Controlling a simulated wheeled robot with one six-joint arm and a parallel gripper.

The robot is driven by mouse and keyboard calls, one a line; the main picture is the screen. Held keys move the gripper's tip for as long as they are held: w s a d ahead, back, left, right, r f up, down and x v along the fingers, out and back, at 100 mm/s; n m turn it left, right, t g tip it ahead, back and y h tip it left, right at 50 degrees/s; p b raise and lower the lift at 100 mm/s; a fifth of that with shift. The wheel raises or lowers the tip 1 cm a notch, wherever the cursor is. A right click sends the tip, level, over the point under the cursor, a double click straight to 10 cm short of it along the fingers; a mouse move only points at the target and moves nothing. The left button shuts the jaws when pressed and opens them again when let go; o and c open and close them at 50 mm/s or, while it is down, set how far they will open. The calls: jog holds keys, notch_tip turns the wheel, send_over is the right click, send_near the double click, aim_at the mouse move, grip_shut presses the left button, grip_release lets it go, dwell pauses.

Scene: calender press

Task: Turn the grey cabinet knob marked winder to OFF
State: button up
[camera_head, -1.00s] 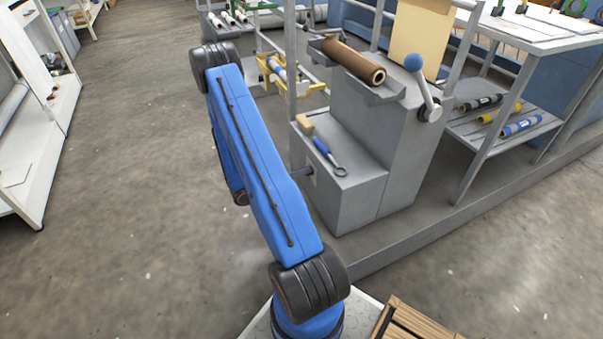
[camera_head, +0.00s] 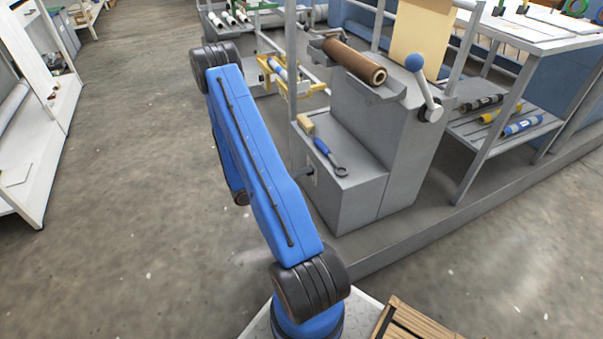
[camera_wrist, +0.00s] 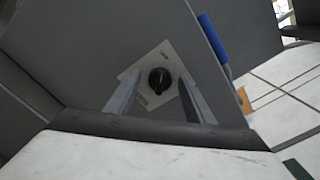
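A black knob (camera_wrist: 159,80) sits on a pale square plate (camera_wrist: 170,55) on a grey cabinet face (camera_wrist: 100,45) in the wrist view. The plate bears small labels at its upper right and lower left, too small to read. My gripper (camera_wrist: 160,77) is open, with one finger on each side of the knob in this view and gaps between. I cannot tell how far the fingertips are from the plate. In the head view the grey cabinet (camera_head: 345,200) stands right of my blue arm. The gripper is mostly hidden there behind the arm.
On the cabinet's low top lie a blue-handled wrench (camera_head: 329,157) and a wooden-coloured block (camera_head: 305,124). A brown roll (camera_head: 350,62) and a blue-ball lever (camera_head: 424,88) are above. A rack of rolls (camera_head: 500,120) stands right. Floor at left is clear.

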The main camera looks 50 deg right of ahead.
jog(key=v, duration=1.7)
jog(key=shift+a, duration=0.2)
jog(key=s+a+r+m+t+y, duration=0.1)
jog(key=s+a+r+m+y, duration=0.2)
jog(key=r, duration=0.4)
jog(key=s+a+r+m+y, duration=0.1)
jog(key=a+r+m+y, duration=0.1)
jog(key=a+r+m, duration=0.4)
jog(key=s+a+r+m+t+y, duration=0.1)
jog(key=s+r+m+y, duration=0.2)
jog(key=r, duration=0.4)
jog(key=s+a+r+m+t+y, duration=0.4)
jog(key=s+a+r+t, duration=0.1)
jog(key=a+r, duration=0.3)
jog(key=s+a+r+m+t+y, duration=0.3)
jog(key=s+a+r+m+t, duration=0.2)
jog(key=a, duration=0.5)
notch_tip(320, 180, up, 3)
jog(key=s+t, duration=0.1)
jog(key=s, duration=0.1)
jog(key=shift+s+t+y, duration=0.3)
jog(key=shift+s+y, duration=0.05)
jog(key=shift+y, duration=0.05)
